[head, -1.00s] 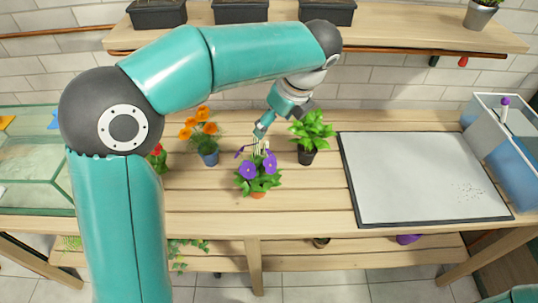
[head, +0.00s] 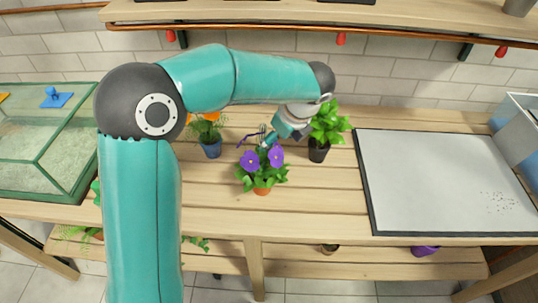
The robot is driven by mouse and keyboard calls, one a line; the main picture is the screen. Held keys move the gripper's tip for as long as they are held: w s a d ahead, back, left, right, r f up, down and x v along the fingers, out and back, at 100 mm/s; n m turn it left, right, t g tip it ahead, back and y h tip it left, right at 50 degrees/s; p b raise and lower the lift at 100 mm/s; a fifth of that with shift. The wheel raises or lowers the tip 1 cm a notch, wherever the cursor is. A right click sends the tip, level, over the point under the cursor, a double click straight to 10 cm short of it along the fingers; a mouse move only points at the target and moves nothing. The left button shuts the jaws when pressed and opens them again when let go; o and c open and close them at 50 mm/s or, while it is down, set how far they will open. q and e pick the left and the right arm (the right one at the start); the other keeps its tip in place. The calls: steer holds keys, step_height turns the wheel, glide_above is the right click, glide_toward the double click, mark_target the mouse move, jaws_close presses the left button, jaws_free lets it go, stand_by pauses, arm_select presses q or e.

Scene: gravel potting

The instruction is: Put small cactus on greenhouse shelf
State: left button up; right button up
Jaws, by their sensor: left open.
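I cannot clearly make out a small cactus; the area behind my left arm is hidden. My left gripper (head: 268,139) is open above and just behind a purple-flowered plant (head: 262,172) in an orange pot on the wooden table. Its fingertips are small and partly covered by the flowers; I cannot tell whether they touch anything. A wooden shelf (head: 430,22) runs along the back wall above the table. A lower wooden shelf (head: 370,265) lies under the table. My right gripper is not in view.
A leafy plant (head: 327,125) in a black pot stands just right of the gripper. An orange-flowered plant (head: 209,138) in a blue pot stands left. A green-framed glass tank (head: 45,145) is at far left. A grey, dark-edged tray (head: 440,180) covers the table's right side.

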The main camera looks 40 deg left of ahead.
arm_select(q)
steer(key=shift+s+x, duration=0.2)
steer(key=shift+x, duration=3.6)
steer(key=shift+a+r, duration=0.1)
steer(key=shift+a, duration=0.05)
steer(key=c, duration=1.1)
steer(key=shift+r, duration=0.15)
